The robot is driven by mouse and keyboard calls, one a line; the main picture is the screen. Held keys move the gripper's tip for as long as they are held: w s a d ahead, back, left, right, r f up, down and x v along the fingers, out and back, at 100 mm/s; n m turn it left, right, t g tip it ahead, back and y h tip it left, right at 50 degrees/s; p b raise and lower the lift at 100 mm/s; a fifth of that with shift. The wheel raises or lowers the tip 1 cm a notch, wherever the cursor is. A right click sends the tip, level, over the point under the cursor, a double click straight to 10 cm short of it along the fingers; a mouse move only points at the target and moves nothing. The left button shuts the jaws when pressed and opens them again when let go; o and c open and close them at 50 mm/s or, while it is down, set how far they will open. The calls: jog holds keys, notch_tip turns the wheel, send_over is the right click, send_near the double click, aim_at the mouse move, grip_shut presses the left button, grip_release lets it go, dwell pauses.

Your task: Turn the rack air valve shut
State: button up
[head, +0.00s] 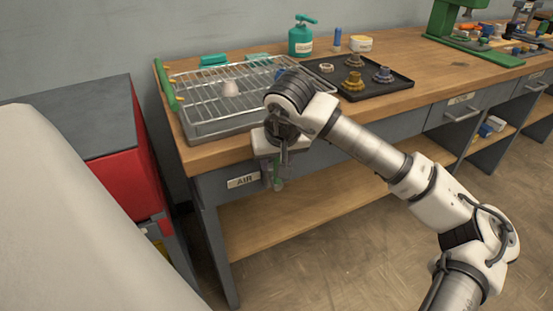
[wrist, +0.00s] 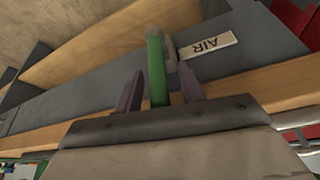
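The air valve's green lever (wrist: 156,68) runs between the two dark fingers of my gripper (wrist: 160,90) in the wrist view. The gripper is open, with a gap on each side of the lever. The valve's grey body (wrist: 170,50) is on the front of the bench beside the AIR label (wrist: 208,45). My gripper hides most of the valve in the head view.
A wire rack in a metal tray (head: 205,129) lies on the bench above the valve. A black tray (head: 400,87) with several small parts is to the right. A red and grey cabinet (head: 125,181) stands at left. A wooden lower shelf (head: 300,216) runs below.

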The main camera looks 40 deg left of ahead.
grip_shut()
